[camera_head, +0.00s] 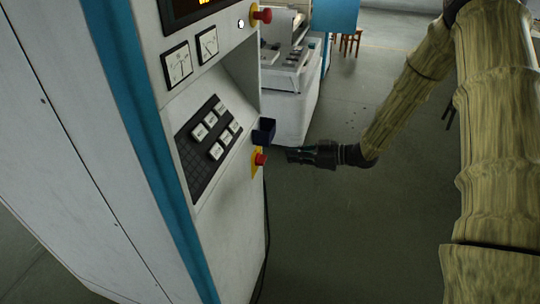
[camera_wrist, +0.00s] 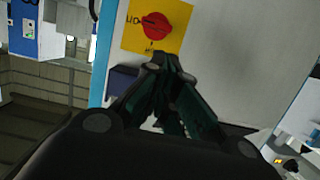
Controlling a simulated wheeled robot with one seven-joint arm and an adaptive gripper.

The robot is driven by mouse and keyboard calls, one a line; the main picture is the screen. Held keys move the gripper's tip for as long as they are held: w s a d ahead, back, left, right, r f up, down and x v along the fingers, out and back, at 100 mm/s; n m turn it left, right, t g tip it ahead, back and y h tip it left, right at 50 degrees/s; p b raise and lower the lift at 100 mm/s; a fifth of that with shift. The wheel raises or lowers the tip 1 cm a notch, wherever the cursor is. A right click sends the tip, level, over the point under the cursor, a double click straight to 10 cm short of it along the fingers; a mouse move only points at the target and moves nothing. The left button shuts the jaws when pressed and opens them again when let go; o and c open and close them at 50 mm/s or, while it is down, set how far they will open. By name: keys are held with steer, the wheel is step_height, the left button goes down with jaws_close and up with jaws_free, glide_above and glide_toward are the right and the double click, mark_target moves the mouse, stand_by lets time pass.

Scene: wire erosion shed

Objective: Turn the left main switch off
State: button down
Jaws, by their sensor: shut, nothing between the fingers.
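A red rotary switch on a yellow plate sits on the side of the white cabinet (camera_head: 225,215). In the head view its knob (camera_head: 260,159) sticks out low on the cabinet's right edge. In the wrist view the red knob (camera_wrist: 154,25) faces me, with dark marks on the plate; I cannot read its setting surely. My gripper (camera_head: 290,155) is shut and empty, pointing left at the switch with a small gap. In the wrist view the closed fingertips (camera_wrist: 168,62) show just below the knob, partly over the plate's lower edge.
A dark blue box (camera_head: 264,131) juts from the cabinet just above the switch. Another red knob (camera_head: 263,15) is higher up. A sloped keypad (camera_head: 208,135) is on the front. A second machine (camera_head: 290,95) stands behind.

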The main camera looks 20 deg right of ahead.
mark_target(254, 156)
steer(key=p+x, duration=0.3)
steer(key=x, duration=0.7)
stand_by(0.4)
steer(key=shift+a+f+b, duration=0.1)
steer(key=shift+a+b, duration=0.05)
steer(key=shift+b, duration=0.25)
steer(key=shift+s, duration=0.1)
